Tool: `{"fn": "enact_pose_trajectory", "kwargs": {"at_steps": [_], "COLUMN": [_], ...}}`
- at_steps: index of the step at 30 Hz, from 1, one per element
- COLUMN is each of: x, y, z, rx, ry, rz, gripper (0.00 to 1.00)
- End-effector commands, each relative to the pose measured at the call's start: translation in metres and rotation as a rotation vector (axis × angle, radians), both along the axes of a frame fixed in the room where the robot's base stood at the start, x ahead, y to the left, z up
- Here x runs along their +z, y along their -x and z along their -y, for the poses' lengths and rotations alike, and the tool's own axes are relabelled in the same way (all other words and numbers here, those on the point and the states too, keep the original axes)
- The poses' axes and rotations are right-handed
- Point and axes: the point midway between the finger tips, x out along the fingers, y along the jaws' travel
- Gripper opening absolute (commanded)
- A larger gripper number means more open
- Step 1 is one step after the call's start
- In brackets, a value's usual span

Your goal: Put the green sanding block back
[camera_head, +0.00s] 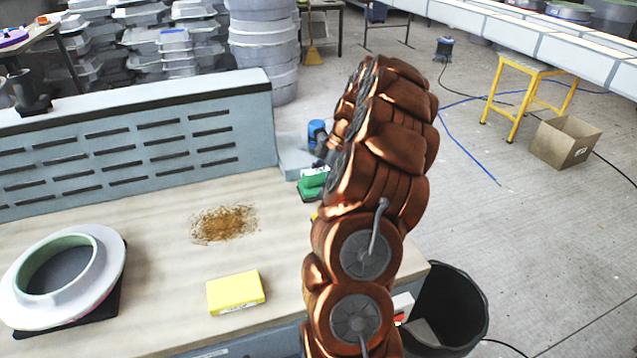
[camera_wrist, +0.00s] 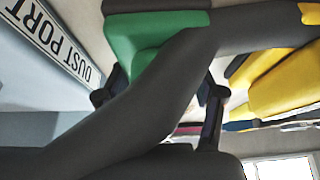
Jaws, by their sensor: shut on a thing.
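The green sanding block (camera_head: 313,186) is at the right part of the bench, beside my arm, which hides part of it. In the wrist view the green block (camera_wrist: 150,36) is at the top, with a dark grey layer along one side. My gripper (camera_wrist: 162,82) is shut on it, one finger at each side. A dark link crosses in front and hides part of the grip. I cannot tell whether the block touches the bench.
A yellow block (camera_head: 236,292) lies on the bench front. A brown dust patch (camera_head: 224,224) and a white ring mould (camera_head: 100,285) are to the left. A slotted grey panel (camera_head: 130,150) closes the back. A black bin (camera_head: 455,305) stands at right. The wrist view shows a DUST PORT label (camera_wrist: 50,38).

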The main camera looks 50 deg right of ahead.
Motion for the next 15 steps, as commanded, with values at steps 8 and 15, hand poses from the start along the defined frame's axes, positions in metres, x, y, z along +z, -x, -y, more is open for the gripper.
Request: {"fn": "enact_pose_trajectory", "kwargs": {"at_steps": [8,15], "x": [-0.0065,-0.0084], "y": [-0.0001,-0.0001], "z": [-0.0006,-0.0004], "rx": [0.000,0.000], "ry": [0.000,0.000], "rz": [0.000,0.001], "gripper": [0.30,0.73]}}
